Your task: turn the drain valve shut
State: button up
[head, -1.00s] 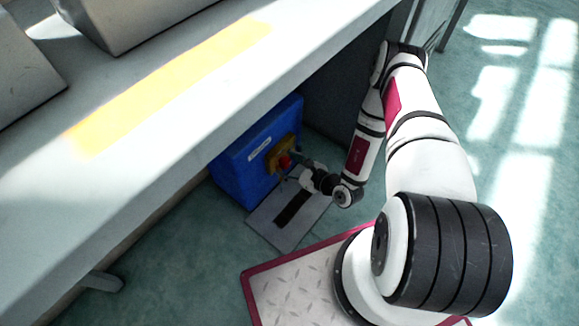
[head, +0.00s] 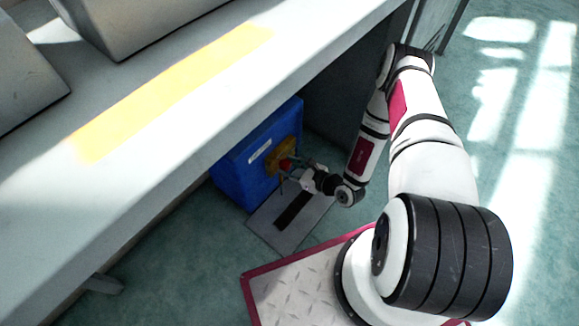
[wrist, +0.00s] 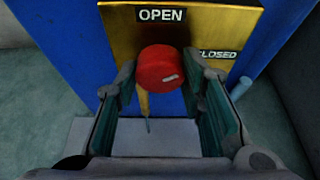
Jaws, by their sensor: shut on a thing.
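The drain valve has a round red knob (wrist: 160,68) on a yellow plate (wrist: 115,38) labelled OPEN at the top and CLOSED at the right. A pale mark on the knob's face lies toward its lower right. A narrow yellow piece shows below the knob; I cannot tell whether it is a pointer. The plate is on the front of a blue box (head: 235,180) under the bench. My gripper (wrist: 160,76) is shut on the knob, one finger on each side. In the head view the gripper (head: 289,172) is small and partly hides the knob.
The bench top (head: 160,150) overhangs the blue box. A grey plate with a dark strip (head: 312,215) lies on the floor before the box. A dark panel (head: 340,110) stands behind and right of it. Open floor lies at the right.

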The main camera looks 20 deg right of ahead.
jog(key=shift+d+m+g+y, duration=0.1)
jog(key=shift+m+g+y, duration=0.2)
jog(key=shift+m+y, duration=0.6)
jog(key=shift+m+g+y, duration=0.3)
jog(key=shift+m+y, duration=0.3)
jog(key=shift+m, duration=0.9)
jog(key=o, duration=1.1)
jog(key=shift+o, duration=0.2)
jog(key=shift+d, duration=0.1)
jog(key=v, duration=1.1)
jog(key=shift+s+d, duration=0.3)
jog(key=shift+s, duration=0.05)
